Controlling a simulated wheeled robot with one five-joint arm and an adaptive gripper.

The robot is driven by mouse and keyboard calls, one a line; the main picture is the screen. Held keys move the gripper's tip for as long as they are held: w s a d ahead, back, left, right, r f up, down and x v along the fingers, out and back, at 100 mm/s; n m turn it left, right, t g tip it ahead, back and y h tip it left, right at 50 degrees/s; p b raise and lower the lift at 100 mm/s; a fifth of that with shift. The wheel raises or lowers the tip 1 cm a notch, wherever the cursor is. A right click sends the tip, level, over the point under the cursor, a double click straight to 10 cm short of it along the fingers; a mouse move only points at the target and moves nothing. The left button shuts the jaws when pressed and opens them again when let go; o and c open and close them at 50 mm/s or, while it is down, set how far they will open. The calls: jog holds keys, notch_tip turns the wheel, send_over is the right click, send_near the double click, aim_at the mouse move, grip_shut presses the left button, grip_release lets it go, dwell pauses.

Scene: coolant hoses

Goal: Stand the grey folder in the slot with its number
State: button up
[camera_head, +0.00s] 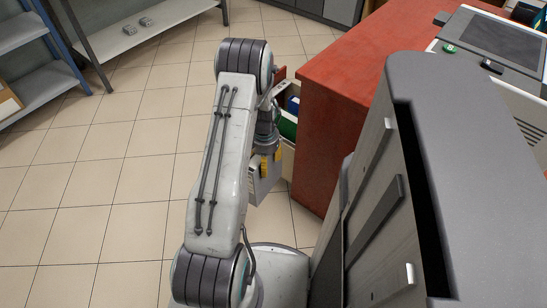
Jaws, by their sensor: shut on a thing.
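My gripper (264,165) hangs from the far end of my arm, beside the red-brown counter, and its yellow finger parts show. It is shut on the grey folder (262,187), a pale grey thing just below the fingers. My arm hides part of the folder, and I cannot read a number on it. A green folder (287,125) and a blue folder (293,104) stand just beyond the gripper, against the counter's side. The slots and their numbers cannot be made out.
The red-brown counter (340,95) rises close to the right of my gripper. A metal shelf (40,75) stands at the upper left. The tiled floor (110,180) on the left is clear.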

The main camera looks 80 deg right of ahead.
jog(key=d+m, duration=0.6)
jog(key=m, duration=1.3)
jog(key=shift+d+f, duration=0.3)
jog(key=shift+f, duration=0.1)
